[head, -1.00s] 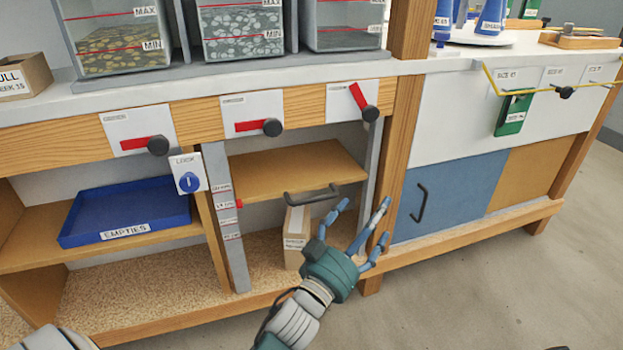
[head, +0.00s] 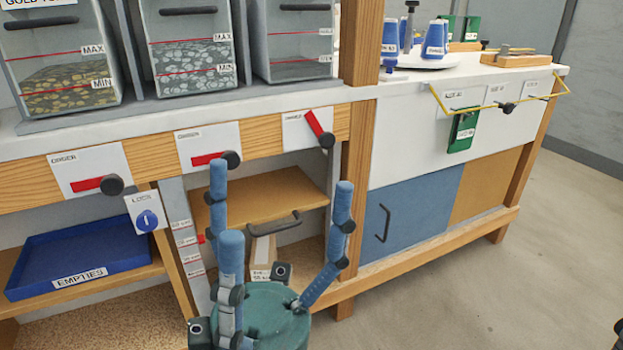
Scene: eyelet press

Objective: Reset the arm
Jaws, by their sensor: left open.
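My left gripper (head: 270,197) stands upright at the bottom middle of the head view. Its blue fingers are spread open and point up, with nothing between them. It is in front of the open shelf bay and hides part of the wooden shelf (head: 262,195) and the small carton (head: 262,252) below it. My right gripper is not in view; only a small dark piece, which I cannot identify, shows at the right edge. No separate arm belonging to the bench can be made out.
Three red levers with black knobs line the bench front: the left (head: 88,185) and middle (head: 208,159) lie level, the right one (head: 318,124) is tilted. A blue tray (head: 75,255) sits on the left shelf. A blue door (head: 415,208) is at right. Floor at right is clear.

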